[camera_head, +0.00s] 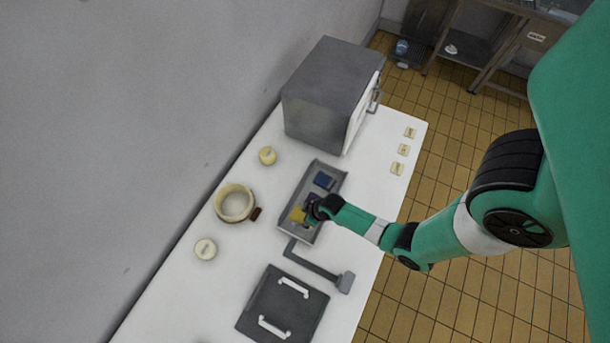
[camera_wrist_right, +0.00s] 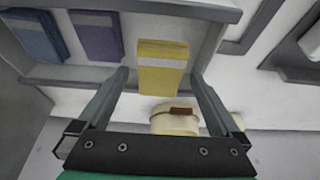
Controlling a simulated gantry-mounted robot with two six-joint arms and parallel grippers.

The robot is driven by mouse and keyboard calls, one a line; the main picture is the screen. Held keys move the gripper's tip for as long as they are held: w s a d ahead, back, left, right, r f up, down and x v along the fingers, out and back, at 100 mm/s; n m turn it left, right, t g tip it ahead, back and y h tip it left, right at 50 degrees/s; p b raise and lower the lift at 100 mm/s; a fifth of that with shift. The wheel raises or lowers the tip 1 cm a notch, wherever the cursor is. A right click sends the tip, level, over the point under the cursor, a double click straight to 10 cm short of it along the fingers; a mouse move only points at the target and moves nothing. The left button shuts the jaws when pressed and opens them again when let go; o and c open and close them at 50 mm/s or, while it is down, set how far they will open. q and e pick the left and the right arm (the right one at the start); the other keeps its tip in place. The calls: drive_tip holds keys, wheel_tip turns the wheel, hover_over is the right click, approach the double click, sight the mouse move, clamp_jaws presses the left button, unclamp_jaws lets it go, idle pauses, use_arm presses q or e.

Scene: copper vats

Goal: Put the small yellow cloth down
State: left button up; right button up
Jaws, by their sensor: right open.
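The small yellow cloth (camera_head: 298,215) lies in the near part of a grey tray (camera_head: 305,236) on the white counter. In the right wrist view the yellow cloth (camera_wrist_right: 163,65) is a folded block with a pale edge. My right gripper (camera_head: 310,209) is at the tray, right beside the cloth. In the wrist view its two fingers (camera_wrist_right: 160,76) are apart, with the cloth showing between and beyond their tips; no finger visibly presses on it. My left gripper is not in view.
A blue cloth (camera_wrist_right: 33,35) and a purple cloth (camera_wrist_right: 97,35) share the tray. A cream pot (camera_head: 236,203), round lids (camera_head: 267,155), a grey box with a handle (camera_head: 330,90), a dark lidded panel (camera_head: 283,305) and small labels (camera_head: 403,149) stand around.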

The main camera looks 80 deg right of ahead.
drive_tip(key=shift+r+p, duration=0.4)
drive_tip(key=p+v, duration=0.8)
drive_tip(key=v, duration=0.4)
drive_tip(key=shift+r+p, duration=0.2)
drive_tip(key=shift+p, duration=0.15)
